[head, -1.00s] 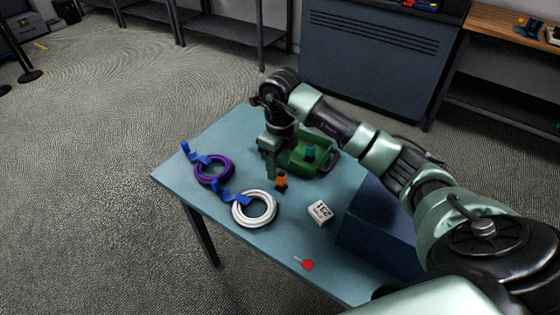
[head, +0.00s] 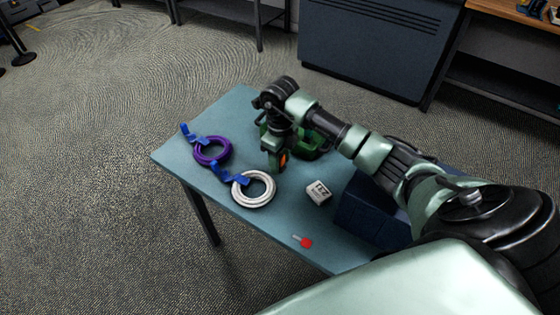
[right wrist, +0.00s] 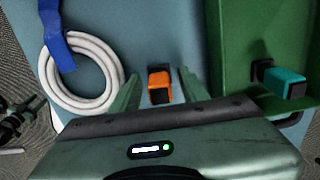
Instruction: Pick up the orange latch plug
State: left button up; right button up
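The orange latch plug (right wrist: 160,86) stands on the table in the right wrist view, orange with a dark end. In the head view a small orange part of it (head: 284,159) shows beside my right gripper's fingers. My right gripper (right wrist: 157,88) is open, with one green finger on each side of the plug. I cannot tell whether the fingers touch it; gaps show on both sides. In the head view the right gripper (head: 275,160) points down over the table. My left gripper is not in view.
A green bin (right wrist: 235,85) with a teal plug (right wrist: 285,82) is just right of the gripper. A white cable coil (head: 264,200), purple coil (head: 223,155), white labelled box (head: 318,191), red-headed item (head: 306,243) and dark blue box (head: 362,218) are on the table (head: 225,115).

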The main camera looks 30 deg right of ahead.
grip_shut()
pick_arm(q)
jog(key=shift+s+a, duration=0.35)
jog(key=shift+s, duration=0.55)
pick_arm(e)
jog(key=shift+r, duration=0.15)
